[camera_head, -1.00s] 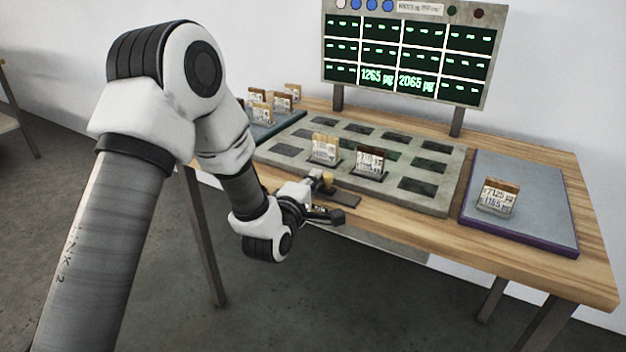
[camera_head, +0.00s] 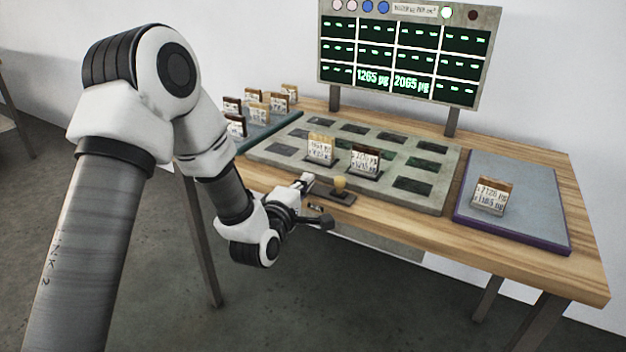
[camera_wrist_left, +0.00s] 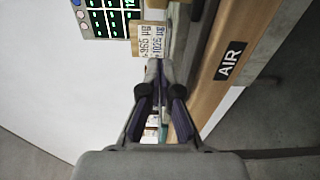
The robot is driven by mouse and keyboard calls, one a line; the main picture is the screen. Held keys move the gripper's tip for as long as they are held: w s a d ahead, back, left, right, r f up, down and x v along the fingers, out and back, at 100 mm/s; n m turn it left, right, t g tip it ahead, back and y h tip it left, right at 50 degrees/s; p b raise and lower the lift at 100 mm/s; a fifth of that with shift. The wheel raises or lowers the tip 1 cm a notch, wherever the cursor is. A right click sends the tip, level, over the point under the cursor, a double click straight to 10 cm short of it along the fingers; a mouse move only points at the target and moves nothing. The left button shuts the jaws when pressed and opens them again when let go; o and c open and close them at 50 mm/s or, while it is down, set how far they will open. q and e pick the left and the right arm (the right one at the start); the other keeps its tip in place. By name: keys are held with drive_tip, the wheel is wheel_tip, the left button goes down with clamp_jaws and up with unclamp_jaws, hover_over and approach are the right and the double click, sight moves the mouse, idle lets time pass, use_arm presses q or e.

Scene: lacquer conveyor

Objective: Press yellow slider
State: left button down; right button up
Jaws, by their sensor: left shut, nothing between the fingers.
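The yellow slider (camera_head: 340,184) is a small upright knob on a dark flat base (camera_head: 321,189) at the table's front edge, before the grey slotted board. My left gripper (camera_head: 306,180) is shut and empty, just left of the knob with a small gap between them. In the left wrist view its closed fingertips (camera_wrist_left: 156,66) point at a labelled tile, and I cannot make out the yellow knob there. My right gripper is not in view.
The grey board (camera_head: 432,161) holds two upright labelled tiles (camera_head: 320,149). Several more tiles stand on the left tray (camera_head: 262,131). One tile (camera_head: 491,196) stands on the purple-edged right tray (camera_head: 543,213). A display (camera_head: 407,50) rises behind.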

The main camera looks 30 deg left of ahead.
use_arm(q)
drive_tip(key=s+d, duration=0.1)
drive_tip(key=s, duration=0.6)
drive_tip(key=shift+d+r, duration=0.2)
drive_tip(key=shift+r, duration=0.1)
drive_tip(key=shift+s, duration=0.1)
